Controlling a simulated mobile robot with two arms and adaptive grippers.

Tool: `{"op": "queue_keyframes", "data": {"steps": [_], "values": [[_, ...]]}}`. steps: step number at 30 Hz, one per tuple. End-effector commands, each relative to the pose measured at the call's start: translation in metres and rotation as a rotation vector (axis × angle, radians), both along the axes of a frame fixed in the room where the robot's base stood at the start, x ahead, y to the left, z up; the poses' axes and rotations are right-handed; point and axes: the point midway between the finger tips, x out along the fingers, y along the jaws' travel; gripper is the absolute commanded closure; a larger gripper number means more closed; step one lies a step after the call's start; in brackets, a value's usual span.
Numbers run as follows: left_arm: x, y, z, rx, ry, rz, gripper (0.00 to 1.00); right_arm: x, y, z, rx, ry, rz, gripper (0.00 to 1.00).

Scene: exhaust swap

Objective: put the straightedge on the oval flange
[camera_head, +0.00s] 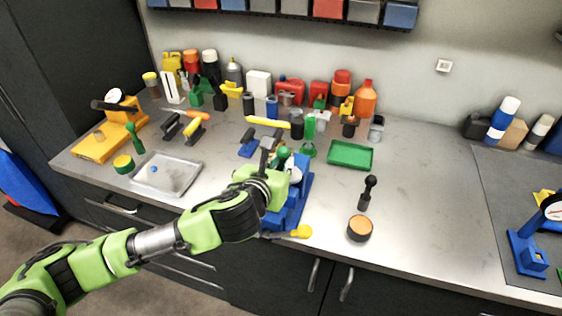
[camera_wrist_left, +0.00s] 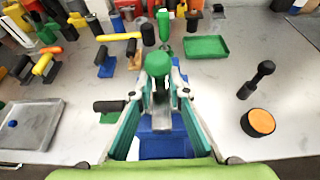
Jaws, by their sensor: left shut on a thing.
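My left gripper (camera_head: 276,163) reaches over a blue fixture (camera_head: 301,190) near the front edge of the bench. In the left wrist view the gripper (camera_wrist_left: 160,92) is shut on a tool with a green ball knob (camera_wrist_left: 158,64) and a grey metal part below it. This held piece may be the straightedge; its lower end is hidden. The blue fixture (camera_wrist_left: 163,145) lies beneath it, and I cannot tell whether they touch. I cannot make out the oval flange for sure. My right gripper is in neither view.
A grey tray (camera_head: 166,177) lies to the left and a green tray (camera_head: 350,154) behind to the right. An orange-topped puck (camera_head: 360,228) and a black-knobbed tool (camera_head: 368,190) stand right of the fixture. Bottles and cans line the wall.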

Motion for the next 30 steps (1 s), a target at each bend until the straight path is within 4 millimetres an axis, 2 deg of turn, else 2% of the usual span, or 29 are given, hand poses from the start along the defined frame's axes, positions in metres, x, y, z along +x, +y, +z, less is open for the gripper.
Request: {"op": "queue_keyframes", "data": {"steps": [3,4,6,19,23,30], "values": [[0.0,0.0,-0.002,-0.001,-0.002,-0.001,1.0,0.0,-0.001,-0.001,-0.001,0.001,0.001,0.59],[0.0,0.0,-0.003,-0.001,0.0,-0.001,0.79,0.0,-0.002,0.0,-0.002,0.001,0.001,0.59],[0.0,0.0,-0.003,-0.001,0.0,0.0,0.67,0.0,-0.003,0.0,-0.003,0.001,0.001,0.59],[-0.003,0.001,0.002,0.0,-0.001,0.0,0.67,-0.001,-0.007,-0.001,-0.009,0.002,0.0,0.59],[-0.017,0.005,0.007,-0.001,-0.001,-0.001,0.67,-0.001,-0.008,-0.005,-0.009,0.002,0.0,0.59],[-0.058,0.018,0.024,-0.002,-0.003,-0.003,0.67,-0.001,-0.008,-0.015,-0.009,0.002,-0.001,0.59]]}}
